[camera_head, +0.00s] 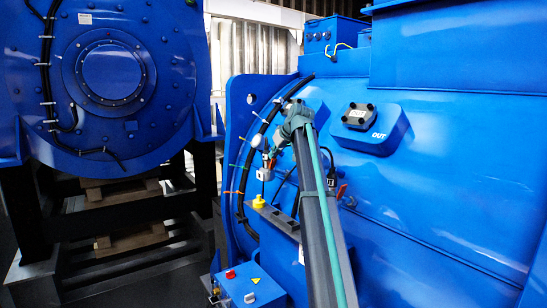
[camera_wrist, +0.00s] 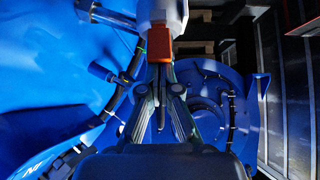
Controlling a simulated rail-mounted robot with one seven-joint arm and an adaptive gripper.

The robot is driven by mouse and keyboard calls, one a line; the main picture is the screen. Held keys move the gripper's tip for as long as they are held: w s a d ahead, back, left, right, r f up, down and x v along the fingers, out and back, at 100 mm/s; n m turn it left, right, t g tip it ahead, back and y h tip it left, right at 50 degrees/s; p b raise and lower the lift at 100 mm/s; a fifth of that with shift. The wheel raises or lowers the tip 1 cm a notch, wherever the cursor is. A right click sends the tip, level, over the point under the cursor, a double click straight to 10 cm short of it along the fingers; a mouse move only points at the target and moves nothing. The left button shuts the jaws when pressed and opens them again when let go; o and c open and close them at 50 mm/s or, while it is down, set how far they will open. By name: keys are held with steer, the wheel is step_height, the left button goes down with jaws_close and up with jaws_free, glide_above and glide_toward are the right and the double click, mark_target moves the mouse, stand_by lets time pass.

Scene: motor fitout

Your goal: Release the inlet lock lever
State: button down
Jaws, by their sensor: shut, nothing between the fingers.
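In the wrist view, my gripper (camera_wrist: 159,70) has its fingers drawn together with nothing between them. An orange block-shaped part (camera_wrist: 158,44), possibly the lock lever, lies right at the fingertips. It sits on a pale grey cylindrical fitting (camera_wrist: 163,12). I cannot tell whether the fingertips touch it. In the head view, my gripper is small at the arm's far end, beside the blue motor housing (camera_head: 440,180). A small grey fitting (camera_head: 264,174) shows just below it. A red handle (camera_head: 341,190) shows right of my arm, near the "IN" label. My arm hides part of this area.
The "OUT" port block (camera_head: 358,116) stands out from the housing right of my arm. A black cable (camera_head: 243,180) runs along the flange. A yellow knob (camera_head: 259,202) and a blue control box (camera_head: 247,288) are below. Another blue motor (camera_head: 110,75) stands at left.

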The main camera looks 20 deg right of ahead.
mark_target(273, 165)
steer(key=shift+s+f+t+b, duration=0.55)
steer(key=shift+s+t+b, duration=0.2)
steer(key=shift+b, duration=0.45)
steer(key=shift+s+d+f+b, duration=0.15)
steer(key=shift+s+f+b, duration=0.05)
steer(key=shift+s+b, duration=0.25)
steer(key=shift+s+d+f+b, duration=0.1)
steer(key=shift+s+f+b, duration=0.05)
steer(key=shift+s+b, duration=0.25)
steer(key=shift+s, duration=0.15)
steer(key=shift+s+d+f, duration=0.15)
steer(key=shift+s, duration=0.5)
steer(key=shift+w, duration=0.15)
